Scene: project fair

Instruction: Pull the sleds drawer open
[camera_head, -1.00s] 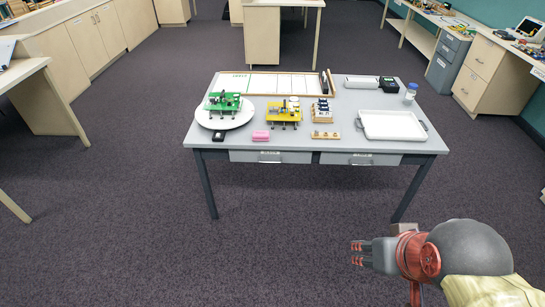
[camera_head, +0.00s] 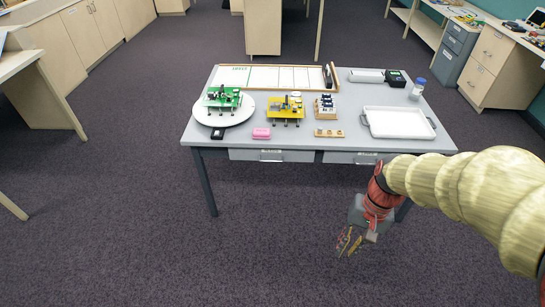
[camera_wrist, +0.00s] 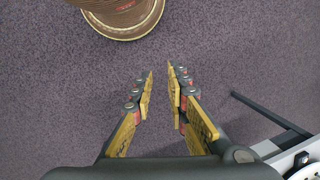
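A grey table (camera_head: 330,105) has two grey drawers side by side under its front edge. The left drawer (camera_head: 245,154) and the right drawer (camera_head: 340,157) both look shut, each with a handle. Their labels are too small to read, so I cannot tell which is the sleds drawer. My arm partly covers the right drawer. My gripper (camera_head: 345,243) points down over the floor, in front of the table's right side and below drawer height, apart from both drawers. In the wrist view my gripper (camera_wrist: 160,72) shows a clear empty gap between its yellow-padded fingers.
On the table stand a white tray (camera_head: 398,123), a green board (camera_head: 222,98) on a round white plate, a yellow board (camera_head: 287,108) and a pink block (camera_head: 261,133). Table legs (camera_head: 205,185) stand at the front. Carpet in front is clear.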

